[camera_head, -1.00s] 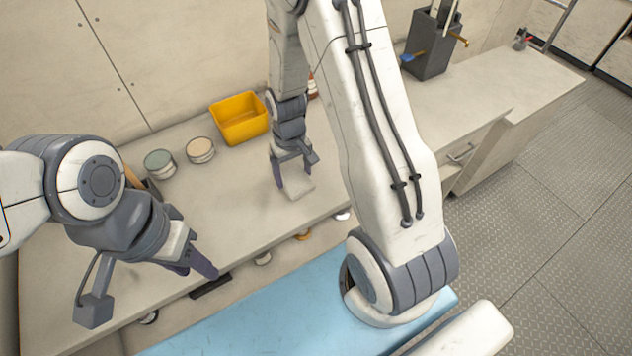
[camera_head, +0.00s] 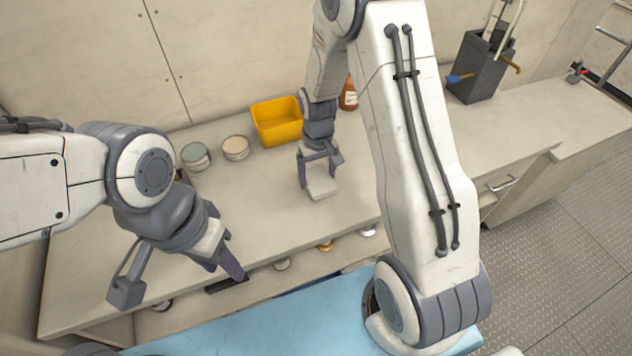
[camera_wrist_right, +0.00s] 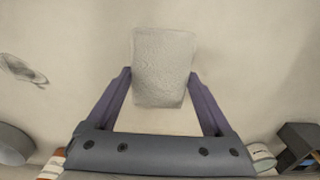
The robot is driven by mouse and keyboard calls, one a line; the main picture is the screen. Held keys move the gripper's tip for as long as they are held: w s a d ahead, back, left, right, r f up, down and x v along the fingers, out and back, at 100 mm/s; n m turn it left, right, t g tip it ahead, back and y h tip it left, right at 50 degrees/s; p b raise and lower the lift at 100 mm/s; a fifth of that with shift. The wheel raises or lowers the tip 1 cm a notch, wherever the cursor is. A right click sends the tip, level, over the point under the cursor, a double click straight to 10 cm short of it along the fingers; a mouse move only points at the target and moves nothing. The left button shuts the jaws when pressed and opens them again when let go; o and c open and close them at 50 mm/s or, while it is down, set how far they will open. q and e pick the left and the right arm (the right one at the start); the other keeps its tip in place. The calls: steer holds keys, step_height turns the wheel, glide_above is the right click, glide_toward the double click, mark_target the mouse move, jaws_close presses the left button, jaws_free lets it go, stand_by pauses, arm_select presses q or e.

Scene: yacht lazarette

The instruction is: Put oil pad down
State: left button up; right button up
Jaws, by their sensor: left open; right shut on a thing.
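The oil pad (camera_head: 320,187) is a pale grey, roughly square pad at the bench (camera_head: 270,200). It also shows in the right wrist view (camera_wrist_right: 163,66), between the purple-grey fingers. My right gripper (camera_head: 320,172) is shut on the pad's near part, and the rest sticks out past the fingertips. I cannot tell whether the pad touches the bench top. My left gripper (camera_head: 232,268) is open and empty, over the bench's front edge at the left. Part of its fingers is hidden by its own wrist.
A yellow bin (camera_head: 277,122), two round tins (camera_head: 196,156) (camera_head: 235,148) and a brown bottle (camera_head: 348,95) stand behind the right gripper. A dark grey holder (camera_head: 480,68) with tools stands further right. The bench top between the right arm and that holder is clear.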

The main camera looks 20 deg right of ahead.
mark_target(317, 177)
step_height(317, 177, down, 4)
steer(key=shift+a+r+p, duration=0.1)
steer(key=shift+a+p, duration=0.05)
steer(key=shift+p, duration=0.35)
steer(key=shift+f, duration=0.25)
steer(key=shift+f, duration=0.2)
steer(key=o, duration=1.2)
steer(key=shift+r, duration=0.1)
steer(key=shift+r, duration=0.1)
